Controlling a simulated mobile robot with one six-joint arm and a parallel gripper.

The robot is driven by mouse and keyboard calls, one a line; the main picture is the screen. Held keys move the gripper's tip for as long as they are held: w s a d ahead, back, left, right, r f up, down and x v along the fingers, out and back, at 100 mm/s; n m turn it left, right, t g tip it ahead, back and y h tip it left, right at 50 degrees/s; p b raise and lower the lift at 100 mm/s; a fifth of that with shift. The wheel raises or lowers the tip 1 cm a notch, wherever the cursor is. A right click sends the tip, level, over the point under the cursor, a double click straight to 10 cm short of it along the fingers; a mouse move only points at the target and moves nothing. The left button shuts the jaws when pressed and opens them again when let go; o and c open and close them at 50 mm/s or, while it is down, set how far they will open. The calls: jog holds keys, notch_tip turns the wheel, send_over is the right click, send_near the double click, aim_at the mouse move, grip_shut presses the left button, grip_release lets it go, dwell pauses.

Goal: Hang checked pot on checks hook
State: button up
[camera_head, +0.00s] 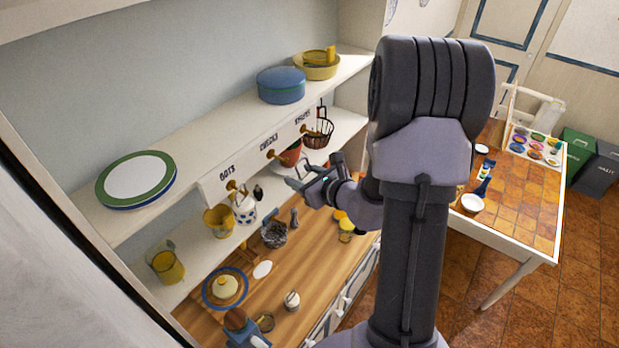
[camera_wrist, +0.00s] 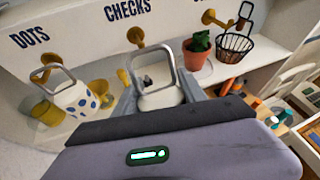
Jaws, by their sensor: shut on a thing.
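My gripper (camera_wrist: 158,88) is shut on a pale pot (camera_wrist: 152,101) with a grey loop handle standing up. Its wall pattern is hidden, so I cannot see checks on it. The brass hook under the CHECKS label (camera_wrist: 137,36) carries nothing that I can see. The loop shows just below and right of this hook in the wrist view; I cannot tell the depth gap. In the head view, my gripper (camera_head: 305,182) is in front of the shelf, below and right of the checks hook (camera_head: 272,154).
A blue-dotted white pot (camera_wrist: 78,98) hangs by the dots hook. A wire basket (camera_wrist: 235,45) hangs at the right hook. A terracotta pot with a plant (camera_wrist: 196,54) stands on the shelf behind. Yellow mugs (camera_head: 218,220) stand left. The wooden counter (camera_head: 325,245) holds several items below.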

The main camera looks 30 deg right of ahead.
jog(key=w+a+f, duration=0.2)
jog(key=w, duration=0.4)
jog(key=shift+w+a, duration=0.15)
jog(key=shift+w, duration=0.15)
jog(key=shift+r, duration=0.1)
dwell(0.6)
jog(key=o, duration=1.6)
